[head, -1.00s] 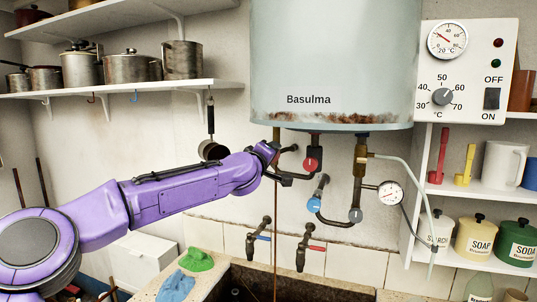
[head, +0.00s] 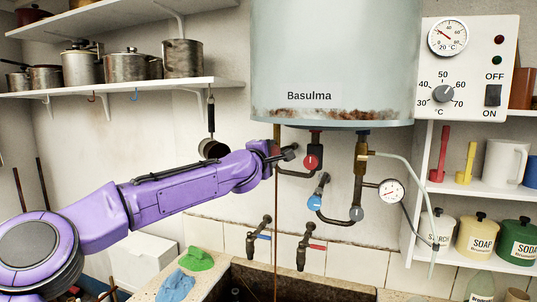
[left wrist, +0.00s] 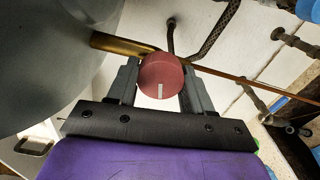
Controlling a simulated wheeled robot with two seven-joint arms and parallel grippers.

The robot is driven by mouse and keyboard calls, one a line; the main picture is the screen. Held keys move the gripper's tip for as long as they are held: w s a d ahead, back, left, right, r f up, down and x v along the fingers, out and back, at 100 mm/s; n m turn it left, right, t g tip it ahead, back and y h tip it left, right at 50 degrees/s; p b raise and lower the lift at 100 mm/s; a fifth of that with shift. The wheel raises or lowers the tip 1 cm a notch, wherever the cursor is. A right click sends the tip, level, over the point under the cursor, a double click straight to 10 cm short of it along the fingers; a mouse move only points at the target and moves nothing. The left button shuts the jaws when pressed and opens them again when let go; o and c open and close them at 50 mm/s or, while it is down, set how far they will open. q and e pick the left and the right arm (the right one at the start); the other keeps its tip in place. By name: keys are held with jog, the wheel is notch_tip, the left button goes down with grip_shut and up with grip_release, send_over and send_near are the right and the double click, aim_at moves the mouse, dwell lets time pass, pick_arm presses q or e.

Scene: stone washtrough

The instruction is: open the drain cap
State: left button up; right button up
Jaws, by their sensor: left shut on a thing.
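The drain cap (left wrist: 160,75) is a dull red round knob with a white mark, and it shows between the fingers of my left gripper (left wrist: 160,88) in the left wrist view. The gripper is shut on it. In the head view my left gripper (head: 278,152) is under the left part of the boiler (head: 335,60) and mostly hides the cap there. A brass pipe stub (left wrist: 120,44) lies beside the cap. A thin brown stream (head: 276,220) falls from this spot into the stone trough (head: 330,286). My right gripper is not in view.
A red-handled valve (head: 311,161) is close to the right of my gripper. A blue-handled valve (head: 315,202), pipes and a pressure gauge (head: 390,192) are further right. Two taps (head: 303,247) are on the wall below. Green and blue cloths (head: 176,287) lie on the trough's rim.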

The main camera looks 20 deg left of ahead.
pick_arm(q)
jog(key=shift+r, duration=0.3)
jog(key=o, duration=1)
jog(key=shift+f, duration=0.15)
jog(key=s+b, duration=0.5)
jog(key=s, duration=0.5)
jog(key=shift+s+a, duration=0.1)
jog(key=shift+s, duration=0.1)
